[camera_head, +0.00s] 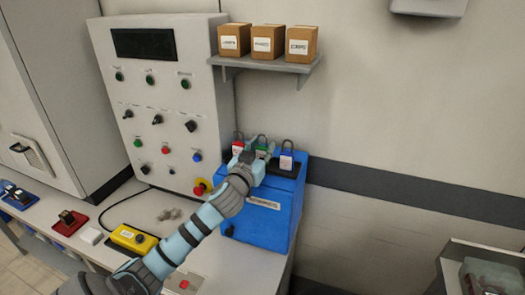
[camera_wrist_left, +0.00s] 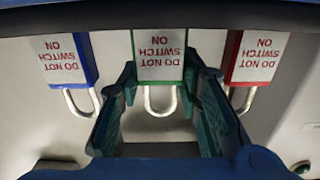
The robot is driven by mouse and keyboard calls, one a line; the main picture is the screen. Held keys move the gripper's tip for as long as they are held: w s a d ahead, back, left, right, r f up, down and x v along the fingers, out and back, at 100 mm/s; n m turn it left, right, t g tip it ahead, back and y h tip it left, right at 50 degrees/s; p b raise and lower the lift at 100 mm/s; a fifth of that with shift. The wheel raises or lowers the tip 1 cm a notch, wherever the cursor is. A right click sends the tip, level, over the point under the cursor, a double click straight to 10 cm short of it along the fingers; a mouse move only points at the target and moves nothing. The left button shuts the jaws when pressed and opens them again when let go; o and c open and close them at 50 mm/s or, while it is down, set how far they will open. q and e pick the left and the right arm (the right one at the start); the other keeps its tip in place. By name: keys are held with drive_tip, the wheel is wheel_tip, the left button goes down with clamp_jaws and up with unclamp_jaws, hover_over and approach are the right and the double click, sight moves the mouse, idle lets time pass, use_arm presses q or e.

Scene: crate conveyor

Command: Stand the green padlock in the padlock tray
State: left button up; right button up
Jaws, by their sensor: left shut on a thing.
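The green padlock (camera_head: 262,140) is between the fingers of my left gripper (camera_head: 250,158), which is shut on it. In the left wrist view the green padlock (camera_wrist_left: 160,57) appears upside down, with its label facing the camera and the gripper fingers (camera_wrist_left: 161,72) on both sides. It lines up between a blue padlock (camera_wrist_left: 66,62) and a red padlock (camera_wrist_left: 256,58). The padlocks are over the dark tray top of a blue box (camera_head: 270,192). The gripper hides the base of the green padlock, so I cannot tell whether it touches the tray. My right gripper is not in view.
A grey control panel (camera_head: 150,70) stands behind and left. A shelf (camera_head: 272,64) with three cartons is above the box. A yellow box (camera_head: 132,238) lies on the bench at left. A metal container (camera_head: 450,262) is at lower right.

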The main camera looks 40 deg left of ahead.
use_arm(q)
drive_tip(key=o, duration=1.2)
drive_tip(key=shift+s, duration=0.1)
drive_tip(key=v, duration=1.2)
drive_tip(key=shift+d, duration=0.1)
